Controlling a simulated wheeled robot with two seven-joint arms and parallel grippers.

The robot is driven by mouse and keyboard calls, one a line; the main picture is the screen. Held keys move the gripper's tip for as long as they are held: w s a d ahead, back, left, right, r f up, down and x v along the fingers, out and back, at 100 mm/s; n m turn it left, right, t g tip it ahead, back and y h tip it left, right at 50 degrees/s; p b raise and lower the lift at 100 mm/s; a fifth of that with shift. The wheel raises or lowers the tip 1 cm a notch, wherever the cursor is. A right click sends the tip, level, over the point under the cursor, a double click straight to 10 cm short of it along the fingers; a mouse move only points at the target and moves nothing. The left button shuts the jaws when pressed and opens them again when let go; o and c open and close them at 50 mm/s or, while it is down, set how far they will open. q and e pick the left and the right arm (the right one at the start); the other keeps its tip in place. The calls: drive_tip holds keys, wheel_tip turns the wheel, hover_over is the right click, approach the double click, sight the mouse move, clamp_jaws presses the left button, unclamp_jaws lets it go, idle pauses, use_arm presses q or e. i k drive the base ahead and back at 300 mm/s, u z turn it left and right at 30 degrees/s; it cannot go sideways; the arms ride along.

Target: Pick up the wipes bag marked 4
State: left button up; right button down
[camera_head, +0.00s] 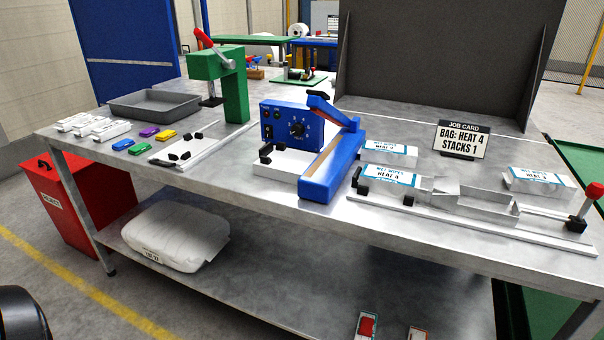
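Three white wipes bags with blue-edged labels lie on the steel bench. The front bag (389,177), right of the blue sealer, has a label that seems to read "WET WIPES HEAT 4". A second bag (390,150) lies behind it, partly hidden by the sealer's arm, its number not readable. A third bag (540,182) lies at the right, behind the metal tray; its label reads "WET WIPES HEAT" with a digit too small to be sure of. Neither of my grippers shows in this view.
The blue heat sealer (330,170) stands left of the bags. A metal rail fixture (470,222) with an open tray (473,206) and red-knobbed lever (591,197) runs along the front right. The job card (462,140) reads "BAG: HEAT 4 STACKS 1". A green press (232,85) stands farther left.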

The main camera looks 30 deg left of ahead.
sight(383, 180)
drive_tip(key=u, duration=4.25)
drive_tip(key=k, duration=1.85)
drive_tip(key=z, duration=1.4)
drive_tip(key=i, duration=1)
drive_tip(key=z, duration=0.5)
